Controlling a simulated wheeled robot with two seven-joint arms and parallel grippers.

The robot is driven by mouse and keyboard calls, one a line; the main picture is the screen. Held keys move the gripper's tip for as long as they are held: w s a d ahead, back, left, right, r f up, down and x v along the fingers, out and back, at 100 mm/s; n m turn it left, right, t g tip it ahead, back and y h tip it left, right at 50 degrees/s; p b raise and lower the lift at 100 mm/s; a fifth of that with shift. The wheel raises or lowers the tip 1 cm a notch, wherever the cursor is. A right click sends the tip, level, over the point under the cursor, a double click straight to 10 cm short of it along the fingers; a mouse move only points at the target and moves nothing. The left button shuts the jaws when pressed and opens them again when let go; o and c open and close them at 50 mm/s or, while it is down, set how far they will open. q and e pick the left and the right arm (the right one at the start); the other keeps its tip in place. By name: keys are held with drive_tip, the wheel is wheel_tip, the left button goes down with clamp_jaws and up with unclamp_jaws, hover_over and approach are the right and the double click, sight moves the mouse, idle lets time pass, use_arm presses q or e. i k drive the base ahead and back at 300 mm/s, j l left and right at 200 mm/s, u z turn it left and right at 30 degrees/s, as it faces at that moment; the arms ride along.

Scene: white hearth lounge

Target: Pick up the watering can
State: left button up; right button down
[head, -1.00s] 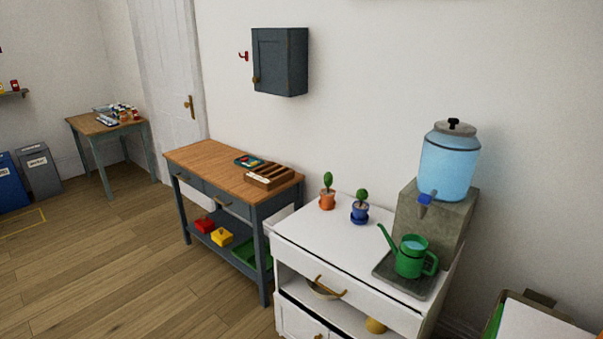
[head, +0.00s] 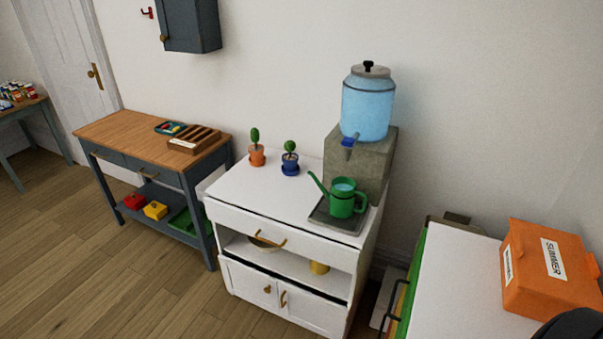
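A green watering can (head: 342,203) stands upright on a dark grey tray (head: 325,219) on the white cabinet (head: 250,192). Its spout points left and its handle faces right. Its open top shows light blue inside. A water dispenser with a blue tank (head: 368,108) and blue tap (head: 349,142) stands on a stone block (head: 375,160) just behind the can. Neither of my grippers shows in the head view.
An orange pot (head: 257,158) and a blue pot (head: 290,168) with small plants stand on the cabinet's back left. A wooden-topped table (head: 120,126) is at left. An orange box (head: 545,270) sits on a white surface at right. Wooden floor (head: 110,270) is clear in front.

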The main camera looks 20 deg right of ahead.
sight(341, 198)
drive_tip(key=i+j, duration=0.35)
drive_tip(key=i, duration=0.2)
drive_tip(key=i+j, duration=0.35)
drive_tip(key=i, duration=0.2)
drive_tip(key=i+j, duration=0.35)
drive_tip(key=i, duration=0.25)
drive_tip(key=i+j+z, duration=0.15)
drive_tip(key=z, duration=0.3)
drive_tip(key=i+j+z, duration=0.25)
drive_tip(key=z, duration=0.25)
drive_tip(key=i+j+z, duration=0.15)
drive_tip(key=j+z, duration=0.15)
drive_tip(key=z, duration=0.15)
